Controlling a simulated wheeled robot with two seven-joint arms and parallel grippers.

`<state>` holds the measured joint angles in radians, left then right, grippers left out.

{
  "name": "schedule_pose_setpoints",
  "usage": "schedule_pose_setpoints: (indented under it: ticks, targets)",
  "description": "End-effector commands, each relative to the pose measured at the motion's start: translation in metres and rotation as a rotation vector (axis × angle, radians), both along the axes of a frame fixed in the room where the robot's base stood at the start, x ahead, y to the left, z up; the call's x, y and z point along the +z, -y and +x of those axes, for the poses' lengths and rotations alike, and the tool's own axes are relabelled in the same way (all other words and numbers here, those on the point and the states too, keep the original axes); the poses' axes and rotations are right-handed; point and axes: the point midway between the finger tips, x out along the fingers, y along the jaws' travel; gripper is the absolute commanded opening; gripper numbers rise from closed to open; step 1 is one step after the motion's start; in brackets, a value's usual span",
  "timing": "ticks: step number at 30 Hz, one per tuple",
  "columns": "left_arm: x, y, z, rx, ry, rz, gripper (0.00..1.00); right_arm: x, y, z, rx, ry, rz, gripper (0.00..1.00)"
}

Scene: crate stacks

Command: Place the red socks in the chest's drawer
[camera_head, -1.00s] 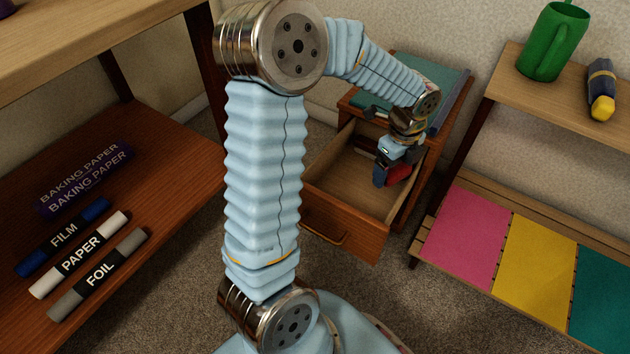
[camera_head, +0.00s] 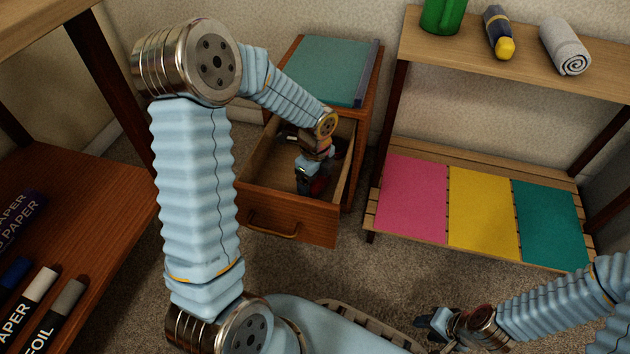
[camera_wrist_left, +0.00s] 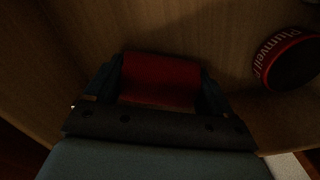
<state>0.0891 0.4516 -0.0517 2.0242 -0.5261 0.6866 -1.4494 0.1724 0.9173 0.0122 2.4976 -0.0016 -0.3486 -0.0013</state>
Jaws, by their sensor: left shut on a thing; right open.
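The red socks (camera_head: 320,186) show as a small red patch inside the open drawer (camera_head: 285,222) of the wooden chest (camera_head: 360,150). My left gripper (camera_head: 308,180) is down inside the drawer and shut on them. In the left wrist view the red socks (camera_wrist_left: 160,80) sit between both fingers of the left gripper (camera_wrist_left: 160,92), close above or on the wooden drawer bottom; contact is unclear. In the head view my gripper hides part of them. My right gripper (camera_head: 436,324) is open and empty at the lower right, over the floor.
A round black-and-red tin (camera_wrist_left: 290,60) lies in the drawer. A teal book-like thing (camera_head: 325,70) covers the chest top. A shelf on the right holds a green jug (camera_head: 442,14), a blue-yellow item (camera_head: 498,32) and a grey roll (camera_head: 565,47).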

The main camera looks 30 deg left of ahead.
Motion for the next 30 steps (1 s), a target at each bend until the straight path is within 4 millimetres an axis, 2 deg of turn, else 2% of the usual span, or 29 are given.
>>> schedule_pose_setpoints:
  ticks: [6,7,9,16,20,30]
  targets:
    - [-0.004,0.000,0.000,0.000,-0.001,0.000,0.50,-0.003,0.000,0.000,0.000,0.000,0.000,0.43]
    - [-0.003,0.000,0.000,0.000,0.000,0.000,0.88,-0.002,0.000,0.000,0.000,0.000,0.000,0.43]
    - [-0.003,0.000,0.000,0.000,-0.001,0.000,0.99,-0.001,0.000,0.000,0.000,0.000,0.000,0.43]
    - [-0.001,0.000,0.000,0.000,0.000,0.000,1.00,-0.001,0.000,0.000,0.000,0.000,0.000,0.43]
    - [0.010,0.000,0.000,0.001,0.001,0.000,1.00,0.004,0.000,0.000,0.000,-0.001,0.000,0.43]
    - [0.087,0.000,0.001,0.001,0.004,-0.001,1.00,0.025,0.000,-0.001,0.003,-0.005,0.002,0.43]
